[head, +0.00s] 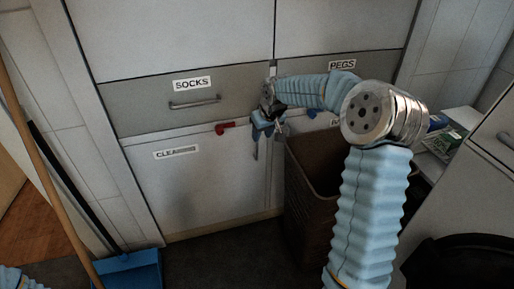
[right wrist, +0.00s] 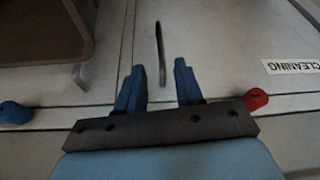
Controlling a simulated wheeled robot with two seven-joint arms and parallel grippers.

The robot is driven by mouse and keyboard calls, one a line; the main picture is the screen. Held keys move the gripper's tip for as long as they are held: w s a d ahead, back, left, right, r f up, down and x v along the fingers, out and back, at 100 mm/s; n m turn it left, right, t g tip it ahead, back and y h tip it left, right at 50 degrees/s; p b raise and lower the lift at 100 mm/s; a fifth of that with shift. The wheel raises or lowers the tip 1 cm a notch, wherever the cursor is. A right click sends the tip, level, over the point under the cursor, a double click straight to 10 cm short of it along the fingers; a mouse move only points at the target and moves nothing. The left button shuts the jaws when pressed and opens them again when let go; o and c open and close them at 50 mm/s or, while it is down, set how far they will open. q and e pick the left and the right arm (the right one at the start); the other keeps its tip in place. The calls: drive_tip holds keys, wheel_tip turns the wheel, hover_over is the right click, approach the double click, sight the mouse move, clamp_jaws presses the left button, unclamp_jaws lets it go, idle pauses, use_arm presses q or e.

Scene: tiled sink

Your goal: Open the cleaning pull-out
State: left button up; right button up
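The cleaning pull-out (head: 205,195) is a pale front below the socks drawer, with a CLEANING label that also shows upside down in the right wrist view (right wrist: 290,66). It looks closed. A red catch (head: 224,127) sits at its top edge; the right wrist view shows it too (right wrist: 256,99). A thin upright handle (right wrist: 159,50) is near the front's right edge. My right gripper (head: 264,131) is open and empty at the upper right of the front, the handle lined up between its fingers. Contact cannot be told. My left gripper is out of view.
A brown bin (head: 310,205) stands on the floor right of the pull-out, close to my right arm. The socks drawer (head: 150,107) is above and the PEGS label (head: 342,65) is to the right. A blue dustpan (head: 130,269) and a broom stick (head: 40,165) are at left.

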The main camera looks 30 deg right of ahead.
approach(257, 158)
drive_tip(key=w+f, duration=0.4)
drive_tip(key=shift+w+d+f, duration=0.1)
drive_tip(key=shift+d+f, duration=0.15)
drive_tip(key=shift+f, duration=0.05)
clamp_jaws()
